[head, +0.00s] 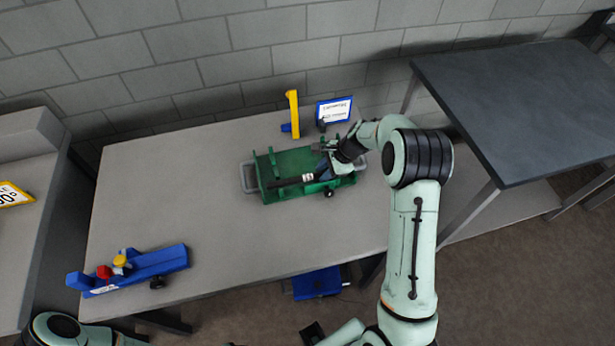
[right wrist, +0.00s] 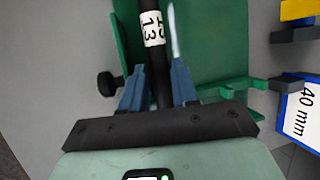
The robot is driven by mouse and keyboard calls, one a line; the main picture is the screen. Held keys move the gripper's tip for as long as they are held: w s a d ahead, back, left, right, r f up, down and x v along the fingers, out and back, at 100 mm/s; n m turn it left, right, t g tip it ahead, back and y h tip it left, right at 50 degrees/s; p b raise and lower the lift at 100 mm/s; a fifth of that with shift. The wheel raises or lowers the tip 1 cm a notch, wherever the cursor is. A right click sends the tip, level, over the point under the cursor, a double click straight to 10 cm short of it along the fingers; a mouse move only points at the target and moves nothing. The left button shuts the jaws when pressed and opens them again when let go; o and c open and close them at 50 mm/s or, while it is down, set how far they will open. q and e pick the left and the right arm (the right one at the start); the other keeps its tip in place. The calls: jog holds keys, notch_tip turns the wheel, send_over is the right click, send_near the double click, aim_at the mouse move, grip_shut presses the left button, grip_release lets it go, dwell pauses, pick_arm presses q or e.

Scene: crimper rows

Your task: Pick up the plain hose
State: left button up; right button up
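A plain black hose (head: 284,183) with a white label band lies along the green tray (head: 268,163). My right gripper (head: 326,168) is down at the tray, at the right part of the hose. In the right wrist view the hose (right wrist: 154,12) runs between the two blue fingers (right wrist: 158,75), one on each side. Its white band there reads 13. Whether the fingers press on it or stand slightly apart from it I cannot tell. The arm hides the hose's right end in the head view. My left gripper is not in view.
A blue fixture (head: 160,262) with red and yellow parts stands at the table's front left. A yellow post (head: 293,112) and a blue-framed sign (head: 334,110) stand behind the tray. A dark raised table (head: 520,105) is at right. The table's left half is mostly clear.

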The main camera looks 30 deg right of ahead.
grip_shut()
